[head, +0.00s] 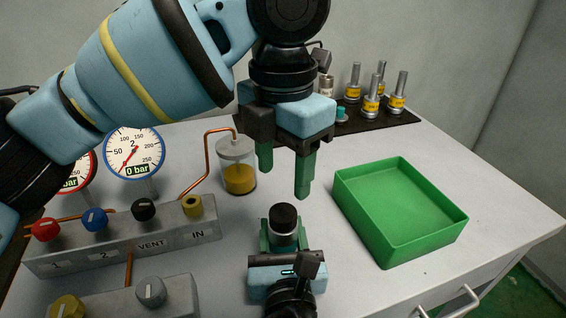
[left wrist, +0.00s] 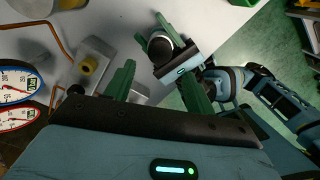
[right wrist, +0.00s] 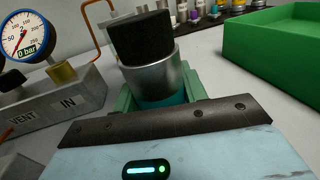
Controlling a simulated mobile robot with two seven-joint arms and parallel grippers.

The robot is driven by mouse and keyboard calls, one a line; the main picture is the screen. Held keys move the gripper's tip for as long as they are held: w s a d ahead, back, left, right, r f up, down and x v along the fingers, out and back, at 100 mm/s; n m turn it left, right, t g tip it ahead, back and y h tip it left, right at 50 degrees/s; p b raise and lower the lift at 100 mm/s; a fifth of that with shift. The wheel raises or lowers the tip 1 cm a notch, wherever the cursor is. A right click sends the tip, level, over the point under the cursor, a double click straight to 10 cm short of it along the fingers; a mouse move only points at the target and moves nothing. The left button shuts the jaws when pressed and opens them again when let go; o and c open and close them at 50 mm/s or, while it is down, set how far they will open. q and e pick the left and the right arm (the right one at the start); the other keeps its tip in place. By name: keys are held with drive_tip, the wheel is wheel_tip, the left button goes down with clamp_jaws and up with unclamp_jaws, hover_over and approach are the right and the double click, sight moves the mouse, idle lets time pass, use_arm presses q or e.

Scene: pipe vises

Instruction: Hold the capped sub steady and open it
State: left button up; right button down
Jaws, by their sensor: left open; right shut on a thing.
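The capped sub is a short metal cylinder (head: 284,238) with a black knurled cap (head: 285,216) on its top. It stands upright between the green fingers of my right gripper (head: 284,240), which is shut on it. In the right wrist view the black cap (right wrist: 140,38) sits on the silver body (right wrist: 150,75), with a teal band low down. My left gripper (head: 284,175) is open and empty, fingers pointing down, above and behind the cap. In the left wrist view the cap (left wrist: 160,45) shows beyond the spread left fingers (left wrist: 160,85).
A green tray (head: 345,205) stands empty at the right. A valve block (head: 110,248) with knobs and gauges (head: 134,152) is at the left. A jar of amber liquid (head: 240,178) stands behind. A dark rack (head: 395,117) at the back holds several metal parts with yellow labels.

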sight(283, 212)
use_arm(q)
drive_tip(key=shift+m, duration=0.3)
drive_tip(key=shift+f, duration=4)
drive_tip(key=shift+c, duration=0.2)
